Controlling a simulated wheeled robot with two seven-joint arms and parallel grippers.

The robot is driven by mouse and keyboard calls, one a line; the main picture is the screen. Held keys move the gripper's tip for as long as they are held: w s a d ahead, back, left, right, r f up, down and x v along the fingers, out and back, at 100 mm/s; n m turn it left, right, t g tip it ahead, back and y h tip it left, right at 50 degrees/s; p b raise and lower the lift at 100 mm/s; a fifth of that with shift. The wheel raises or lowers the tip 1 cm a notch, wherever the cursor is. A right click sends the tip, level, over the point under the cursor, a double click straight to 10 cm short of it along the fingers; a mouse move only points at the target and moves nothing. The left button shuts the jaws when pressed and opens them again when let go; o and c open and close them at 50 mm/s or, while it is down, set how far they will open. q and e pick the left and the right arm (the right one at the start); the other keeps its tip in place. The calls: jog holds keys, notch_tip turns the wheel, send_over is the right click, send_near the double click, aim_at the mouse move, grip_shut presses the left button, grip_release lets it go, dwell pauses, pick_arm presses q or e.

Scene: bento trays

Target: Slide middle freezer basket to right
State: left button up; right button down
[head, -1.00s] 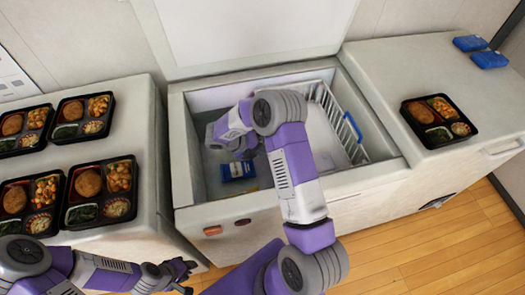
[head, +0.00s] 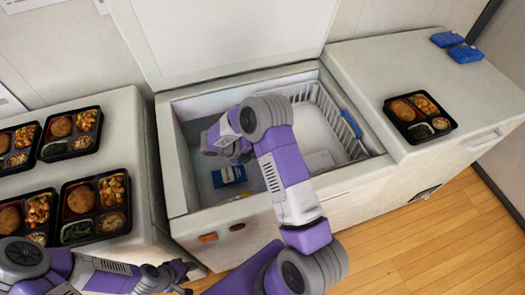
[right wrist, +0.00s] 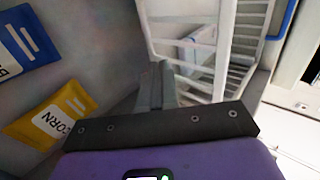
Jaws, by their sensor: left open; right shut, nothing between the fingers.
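The white wire freezer basket (head: 352,148) stands in the right part of the open chest freezer (head: 190,212), with a blue handle (head: 350,124) on its right side. Its left side is hidden behind my right arm. In the right wrist view the basket (right wrist: 222,60) lies just beyond my right gripper (right wrist: 160,80), which is shut and empty with its fingers at the basket's near left side. I cannot tell whether they touch. In the head view the right fingers are hidden. My left gripper (head: 182,277) is open and empty, outside the freezer at the lower left.
A blue packet (head: 228,176) lies on the freezer floor left of the basket; a yellow corn bag (right wrist: 50,115) shows beside it. Bento trays (head: 70,133) fill the left counter. Another tray (head: 420,116) and blue packs (head: 465,53) sit on the right counter.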

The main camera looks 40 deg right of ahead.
jog(key=p+v, duration=0.2)
jog(key=v, duration=0.9)
jog(key=shift+a+f+p, duration=0.2)
jog(key=shift+f+p, duration=0.05)
jog(key=shift+p, duration=0.1)
